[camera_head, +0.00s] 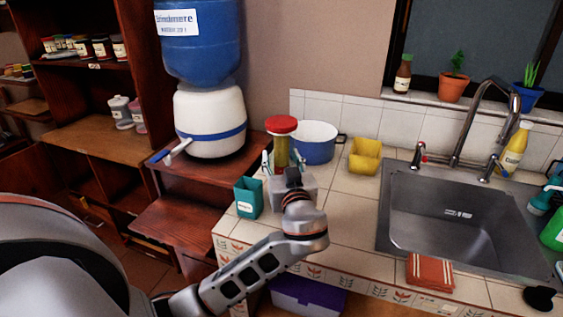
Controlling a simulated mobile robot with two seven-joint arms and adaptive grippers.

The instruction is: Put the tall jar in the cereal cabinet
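The tall jar (281,149) has a red lid and yellowish contents and stands upright on the tiled counter, left of the blue and white pot. My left gripper (281,160) is in front of it, with its fingers spread to either side of the jar's body. Gaps seem to show between fingers and jar, and the jar's lower part is hidden by the gripper. A dark wood cabinet (95,130) with open shelves stands at the left; no label shows whether it is the cereal cabinet. My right gripper is not in view.
A teal box (249,198) stands close left of the gripper. The pot (314,142) and a yellow container (364,156) stand behind and right. A water dispenser (208,120) stands between counter and cabinet. The sink (455,220) is at right.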

